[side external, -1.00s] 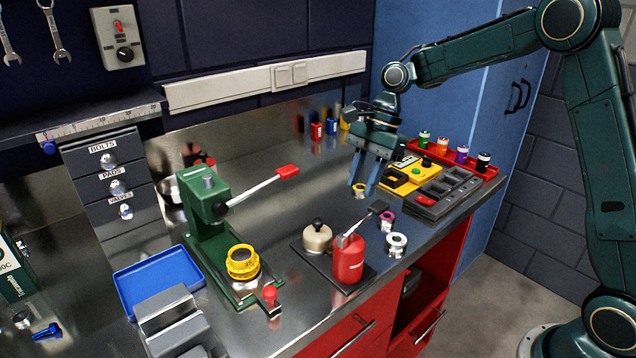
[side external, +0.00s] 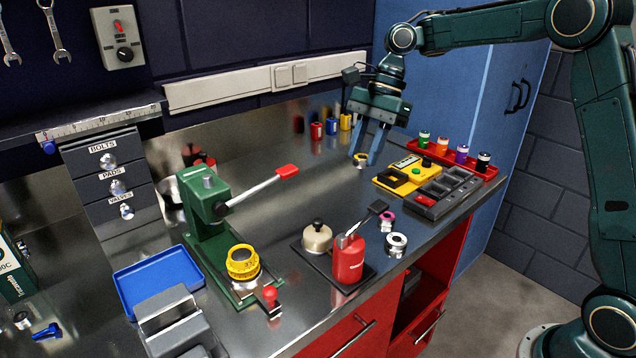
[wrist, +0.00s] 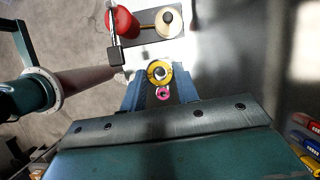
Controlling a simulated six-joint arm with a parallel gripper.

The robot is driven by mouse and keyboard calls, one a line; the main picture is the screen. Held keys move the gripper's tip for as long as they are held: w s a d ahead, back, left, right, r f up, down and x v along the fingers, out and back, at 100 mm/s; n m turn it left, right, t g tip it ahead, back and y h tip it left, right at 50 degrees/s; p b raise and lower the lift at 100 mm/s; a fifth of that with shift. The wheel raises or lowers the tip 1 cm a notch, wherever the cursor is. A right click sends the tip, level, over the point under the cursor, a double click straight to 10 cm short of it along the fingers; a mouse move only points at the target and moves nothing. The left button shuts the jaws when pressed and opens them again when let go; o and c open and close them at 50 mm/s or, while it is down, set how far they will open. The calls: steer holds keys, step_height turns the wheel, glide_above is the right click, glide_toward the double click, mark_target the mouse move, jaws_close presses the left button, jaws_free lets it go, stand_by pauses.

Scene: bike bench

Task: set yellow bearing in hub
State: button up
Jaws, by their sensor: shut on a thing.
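The yellow bearing (side external: 360,160) is a small ring between the fingertips of my gripper (side external: 368,152). The fingers are shut on it and hold it above the bench; it also shows in the wrist view (wrist: 153,69). A silver flanged part (side external: 396,245), which may be the hub, stands on the bench near the front edge, to the lower right of the bearing. A green press (side external: 210,205) stands at the left with a yellow ringed part (side external: 243,262) on a silver base; I cannot tell whether that is the hub.
A pink ring (side external: 387,222) lies behind the silver part. A red bottle (side external: 348,262) and a cream pot (side external: 317,238) stand on a dark mat. A yellow box (side external: 402,175), a dark tray (side external: 443,192) and a red rack (side external: 470,161) fill the right end. The bench behind the mat is clear.

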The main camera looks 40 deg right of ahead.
steer(key=shift+r, duration=0.45)
steer(key=shift+w+a+r, duration=0.1)
steer(key=shift+a+r, duration=0.05)
steer(key=shift+a, duration=0.1)
steer(key=w+a, duration=0.2)
steer(key=a, duration=1.1)
steer(key=w+a, duration=0.2)
steer(key=a, duration=1)
steer(key=shift+d+f, duration=0.1)
steer(key=shift+f, duration=2.45)
steer(key=shift+s+f, duration=0.1)
steer(key=shift+f, duration=0.1)
steer(key=shift+f, duration=2.7)
steer(key=shift+f, duration=0.35)
steer(key=shift+r, duration=0.85)
